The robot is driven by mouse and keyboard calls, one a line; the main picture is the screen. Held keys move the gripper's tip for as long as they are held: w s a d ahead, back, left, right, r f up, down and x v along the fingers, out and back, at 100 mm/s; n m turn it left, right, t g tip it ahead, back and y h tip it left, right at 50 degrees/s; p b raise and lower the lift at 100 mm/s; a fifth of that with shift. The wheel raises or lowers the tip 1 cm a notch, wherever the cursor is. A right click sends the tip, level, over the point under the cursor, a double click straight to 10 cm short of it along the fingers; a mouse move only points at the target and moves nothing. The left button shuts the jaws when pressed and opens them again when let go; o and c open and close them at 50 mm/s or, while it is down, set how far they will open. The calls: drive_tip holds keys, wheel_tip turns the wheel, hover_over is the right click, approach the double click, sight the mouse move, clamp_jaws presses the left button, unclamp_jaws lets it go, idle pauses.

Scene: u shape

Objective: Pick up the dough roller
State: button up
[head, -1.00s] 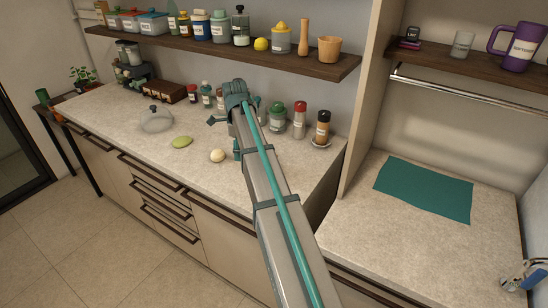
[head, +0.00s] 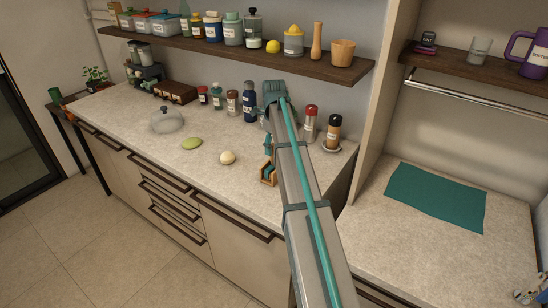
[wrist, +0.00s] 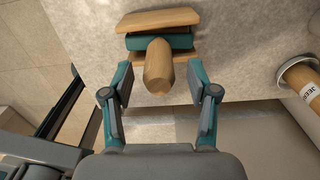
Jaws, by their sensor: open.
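The likely dough roller (wrist: 157,68) shows in the wrist view as a rounded wooden handle pointing toward the camera, with a teal section and wooden pieces beyond it. It is on the pale counter, near its front edge. A wooden and teal part of it (head: 268,174) shows beside my arm in the head view. In the wrist view, my gripper (wrist: 160,76) is open, one finger on each side of the handle. I see gaps at both sides. In the head view my arm hides most of the gripper.
A red-capped jar (head: 309,124) and a black-and-orange jar (head: 332,133) stand right. A shelf (head: 240,54) runs above. A teal mat (head: 436,198) lies on the right counter.

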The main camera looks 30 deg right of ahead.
drive_tip(key=shift+f+p, duration=0.85)
drive_tip(key=shift+f, duration=1.3)
drive_tip(key=shift+c, duration=0.2)
clamp_jaws()
